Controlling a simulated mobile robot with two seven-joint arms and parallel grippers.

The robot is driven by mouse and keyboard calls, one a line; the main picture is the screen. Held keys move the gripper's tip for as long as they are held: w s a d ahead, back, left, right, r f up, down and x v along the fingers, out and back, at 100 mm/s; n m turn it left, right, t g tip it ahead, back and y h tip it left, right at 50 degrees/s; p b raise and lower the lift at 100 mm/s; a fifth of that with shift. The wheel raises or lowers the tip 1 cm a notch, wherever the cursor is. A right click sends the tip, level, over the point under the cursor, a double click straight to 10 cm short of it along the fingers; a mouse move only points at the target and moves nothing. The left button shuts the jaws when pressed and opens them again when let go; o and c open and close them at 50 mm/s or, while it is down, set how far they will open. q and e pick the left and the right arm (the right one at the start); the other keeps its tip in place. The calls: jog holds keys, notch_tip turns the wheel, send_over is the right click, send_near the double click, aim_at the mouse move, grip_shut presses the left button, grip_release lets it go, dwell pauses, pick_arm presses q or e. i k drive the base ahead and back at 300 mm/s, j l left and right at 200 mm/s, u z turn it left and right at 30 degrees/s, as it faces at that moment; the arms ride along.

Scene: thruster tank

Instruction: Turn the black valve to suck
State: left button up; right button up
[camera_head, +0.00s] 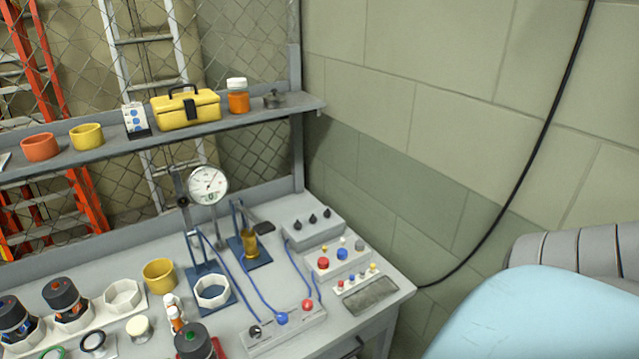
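No part is plainly marked as the black valve or with the word suck. Several black knobs are candidates, and I cannot tell which one is meant. A grey box (313,233) on the bench has a row of small black knobs (312,218). A control panel (286,336) at the bench front has a black knob (255,331), a blue knob (282,319) and a red knob (307,305). Blue tubes run between the panels and stands. Neither my left nor my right gripper shows in this view.
The grey bench (390,287) holds a dial gauge (208,185), a yellow cup (159,275) and black-capped containers (62,294). A shelf (110,156) above carries a yellow toolbox (186,108). A wall stands right. A pale blue rounded surface (540,315) fills the lower right.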

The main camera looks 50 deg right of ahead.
aim_at(254, 333)
jog(key=z, duration=1.25)
jog(key=l+u, duration=0.1)
jog(key=u, duration=0.35)
jog(key=l+u, duration=0.1)
jog(key=u, duration=0.3)
jog(key=k+u, duration=0.1)
jog(key=u, duration=0.35)
jog(key=l+u, duration=0.1)
jog(key=u, duration=0.3)
jog(key=k+l, duration=0.15)
jog(key=k, duration=0.2)
